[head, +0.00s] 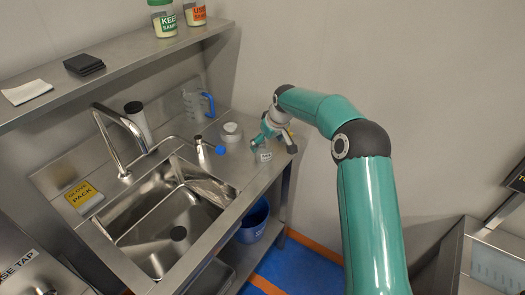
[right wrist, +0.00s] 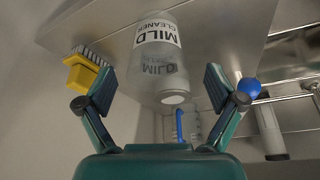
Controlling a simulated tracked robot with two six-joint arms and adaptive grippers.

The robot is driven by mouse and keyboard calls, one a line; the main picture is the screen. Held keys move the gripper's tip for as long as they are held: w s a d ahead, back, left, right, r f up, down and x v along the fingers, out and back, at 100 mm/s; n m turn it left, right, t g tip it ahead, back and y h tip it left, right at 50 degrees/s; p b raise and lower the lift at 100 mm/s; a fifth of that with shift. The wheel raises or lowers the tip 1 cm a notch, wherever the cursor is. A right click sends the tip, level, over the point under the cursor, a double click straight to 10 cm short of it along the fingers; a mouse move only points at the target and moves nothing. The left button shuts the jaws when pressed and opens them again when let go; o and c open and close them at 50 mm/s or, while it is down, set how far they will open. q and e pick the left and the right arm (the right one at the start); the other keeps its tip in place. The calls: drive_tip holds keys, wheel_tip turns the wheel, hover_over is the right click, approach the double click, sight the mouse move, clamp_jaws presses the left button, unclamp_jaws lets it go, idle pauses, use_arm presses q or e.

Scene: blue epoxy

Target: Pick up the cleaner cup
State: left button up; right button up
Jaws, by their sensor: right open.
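The cleaner cup (head: 264,155) is a small clear cup with a white label, standing near the right end of the steel counter. In the right wrist view the cup (right wrist: 157,32) shows the words MILD CLEANER and lies ahead, between the lines of the two fingers. My right gripper (head: 268,136) is at the cup, above and behind it in the head view. In the wrist view its fingers (right wrist: 160,88) are spread wide with nothing held; I cannot tell whether either touches the cup. My left gripper is not in view.
A white-lidded jar (head: 231,132), a blue ball-shaped item (head: 220,150) and a measuring jug (head: 198,104) stand close by on the counter. A yellow brush (right wrist: 84,72) is near one finger. The sink (head: 160,220) lies left; a blue bucket (head: 253,222) is below.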

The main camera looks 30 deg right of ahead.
sight(264, 153)
drive_tip(key=shift+w+d+f, duration=0.1)
drive_tip(key=shift+w+f, duration=0.1)
drive_tip(key=shift+f, duration=0.5)
drive_tip(key=p+x, duration=0.2)
drive_tip(key=x, duration=0.2)
drive_tip(key=shift+f+p, duration=0.25)
drive_tip(key=shift+p, duration=0.05)
drive_tip(key=shift+w+f, duration=0.25)
drive_tip(key=shift+f, duration=0.2)
drive_tip(key=shift+s, duration=0.1)
drive_tip(key=c, duration=1)
